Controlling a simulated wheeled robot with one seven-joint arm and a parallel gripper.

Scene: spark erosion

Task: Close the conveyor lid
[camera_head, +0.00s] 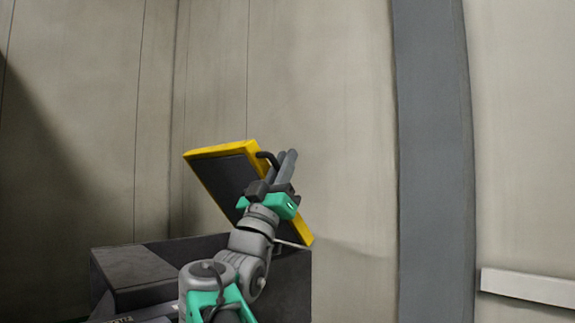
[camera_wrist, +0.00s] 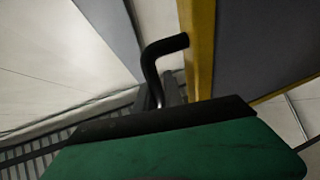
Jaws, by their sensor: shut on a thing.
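The conveyor lid (camera_head: 225,172) is a flat dark panel with a yellow frame. It stands raised and tilted above a dark grey housing (camera_head: 292,285), so it is open. A bent black handle (camera_head: 266,158) sticks out from its edge. My gripper (camera_head: 287,160) is at this handle, with its fingers shut on it. In the wrist view the black handle (camera_wrist: 160,50) runs down between the fingers, beside the yellow frame (camera_wrist: 199,45). The fingertips are partly hidden there by the handle and the gripper body. My arm hides part of the lid's lower edge and the housing.
A pale panelled wall (camera_head: 320,120) stands behind the lid, with a grey vertical column (camera_head: 432,150) to the right. A white ledge (camera_head: 527,287) juts in at the lower right. The space between the lid and the column looks clear.

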